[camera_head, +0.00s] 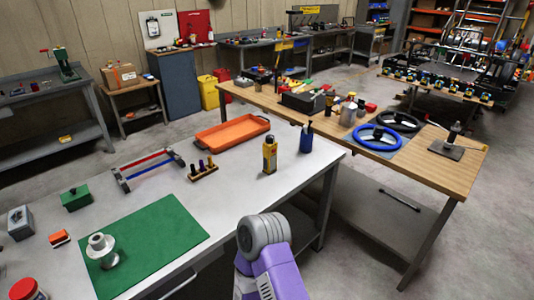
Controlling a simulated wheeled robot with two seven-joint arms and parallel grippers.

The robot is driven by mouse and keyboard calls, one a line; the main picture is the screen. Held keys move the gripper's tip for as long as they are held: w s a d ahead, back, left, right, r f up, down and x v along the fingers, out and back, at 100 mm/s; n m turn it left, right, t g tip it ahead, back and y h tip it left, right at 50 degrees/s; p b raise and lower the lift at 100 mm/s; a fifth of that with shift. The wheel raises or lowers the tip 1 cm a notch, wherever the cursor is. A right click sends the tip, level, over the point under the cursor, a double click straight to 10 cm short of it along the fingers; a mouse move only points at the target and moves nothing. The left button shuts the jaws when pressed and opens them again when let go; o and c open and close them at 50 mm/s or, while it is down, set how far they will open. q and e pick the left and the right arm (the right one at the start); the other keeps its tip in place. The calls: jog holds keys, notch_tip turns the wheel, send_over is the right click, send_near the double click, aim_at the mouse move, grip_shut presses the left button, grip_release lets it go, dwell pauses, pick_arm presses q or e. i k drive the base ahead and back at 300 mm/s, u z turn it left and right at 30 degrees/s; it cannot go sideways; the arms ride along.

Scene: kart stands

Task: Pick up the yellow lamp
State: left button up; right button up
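The yellow lamp (269,155), as I take it, is a small upright yellow block with a dark front. It stands on the grey table (180,150) near its right part. A dark blue bottle (306,138) stands to its right, apart from it. A grey and purple link of my own arm rises at the bottom centre, below the lamp in the picture. No gripper fingers show in this view, so I cannot see either gripper.
An orange tray (232,132) lies behind the lamp. A small wooden rack (203,172) and a red-and-blue frame (148,168) stand to its left. A green mat (150,245) lies nearer. A wooden table (440,170) with blue-rimmed wheel (377,137) stands right. Table surface around the lamp is clear.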

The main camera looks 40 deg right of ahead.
aim_at(269, 159)
jog(key=z, duration=1)
jog(key=k, duration=0.3)
jog(key=z, duration=1.55)
jog(key=i, duration=1.15)
jog(key=u, duration=0.1)
